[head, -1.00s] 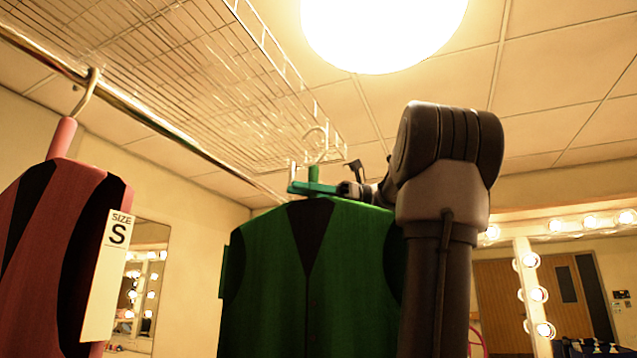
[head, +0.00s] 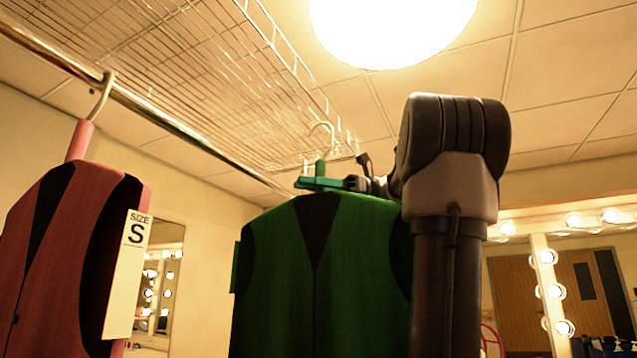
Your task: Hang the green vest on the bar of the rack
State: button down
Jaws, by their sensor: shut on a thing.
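The green vest (head: 355,265) hangs upright in the middle of the head view on a green hanger (head: 322,182) with a pale hook (head: 322,130). My gripper (head: 352,184) is shut on the green hanger from the right, just below the hook. My dark arm hides the vest's right edge. The bar of the rack (head: 165,119) runs from upper left down toward the vest. The hook stands to the right of the bar's visible far end and appears apart from it; the depth between them is hard to tell.
A red vest (head: 70,245) with a size S tag (head: 130,275) hangs on the bar at the left. A wire shelf (head: 200,75) lies above the bar. Bar between the red vest and the green hanger looks clear. Lit mirrors stand behind.

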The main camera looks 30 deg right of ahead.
jog(key=w+a+f, duration=0.1)
jog(key=w+a, duration=0.6)
jog(key=w, duration=0.3)
jog(key=w+a+f, duration=0.2)
jog(key=w+a, duration=0.5)
jog(key=w, duration=0.3)
jog(key=shift+a+f, duration=0.2)
jog(key=shift+a, duration=0.05)
dwell(1.4)
grip_release()
jog(key=shift+f, duration=0.1)
dwell(0.4)
jog(key=s+d, duration=0.2)
jog(key=d, duration=1)
dwell(1.1)
